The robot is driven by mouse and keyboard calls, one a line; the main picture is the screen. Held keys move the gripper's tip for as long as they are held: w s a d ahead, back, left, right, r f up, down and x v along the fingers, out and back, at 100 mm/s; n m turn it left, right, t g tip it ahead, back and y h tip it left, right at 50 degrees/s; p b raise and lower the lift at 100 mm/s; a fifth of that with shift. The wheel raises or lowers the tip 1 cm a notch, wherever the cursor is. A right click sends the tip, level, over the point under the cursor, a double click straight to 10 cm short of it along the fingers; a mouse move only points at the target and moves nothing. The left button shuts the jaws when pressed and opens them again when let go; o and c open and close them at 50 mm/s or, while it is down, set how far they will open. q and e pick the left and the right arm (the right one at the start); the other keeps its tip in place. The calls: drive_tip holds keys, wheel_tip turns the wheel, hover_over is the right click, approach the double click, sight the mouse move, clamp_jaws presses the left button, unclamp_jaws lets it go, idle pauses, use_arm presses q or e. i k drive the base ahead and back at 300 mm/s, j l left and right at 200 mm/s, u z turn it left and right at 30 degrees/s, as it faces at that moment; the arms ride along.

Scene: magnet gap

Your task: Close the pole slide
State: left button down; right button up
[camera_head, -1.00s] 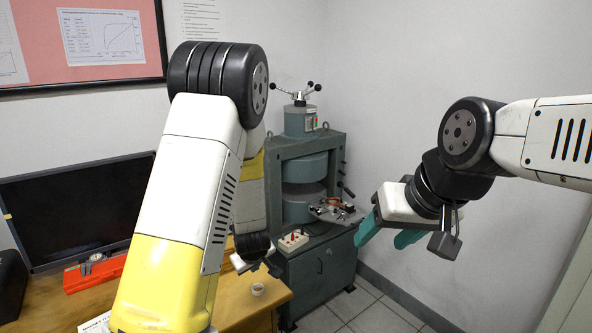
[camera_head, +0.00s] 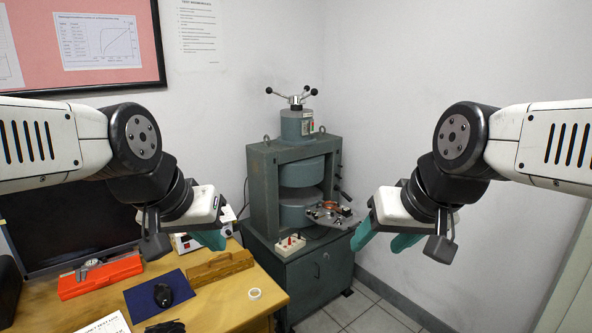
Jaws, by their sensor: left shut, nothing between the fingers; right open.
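A grey-green electromagnet (camera_head: 265,190) stands in the back corner on a cabinet. Its round upper pole (camera_head: 300,172) and lower pole (camera_head: 299,207) have a gap between them. A small plate with several fittings (camera_head: 330,214) sticks out to the right of the gap; I cannot tell for sure whether it is the pole slide. My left gripper (camera_head: 211,240) is shut and empty, left of and in front of the magnet, above the desk. My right gripper (camera_head: 384,240) is open and empty, right of the magnet and apart from it, partly in front of the plate's right side.
A wooden desk (camera_head: 215,305) holds a monitor (camera_head: 70,220), a red case (camera_head: 98,277), a mouse (camera_head: 163,295) on a blue mat (camera_head: 140,305), a wooden block (camera_head: 220,268) and a tape roll (camera_head: 254,294). A white switch box (camera_head: 290,245) sits on the cabinet (camera_head: 318,270). Tiled floor lies free at right.

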sight(343, 223)
drive_tip(key=i+l, duration=0.2)
drive_tip(key=i, duration=0.25)
drive_tip(key=i+l+u, duration=0.1)
drive_tip(key=i+l, duration=0.15)
drive_tip(key=i, duration=0.2)
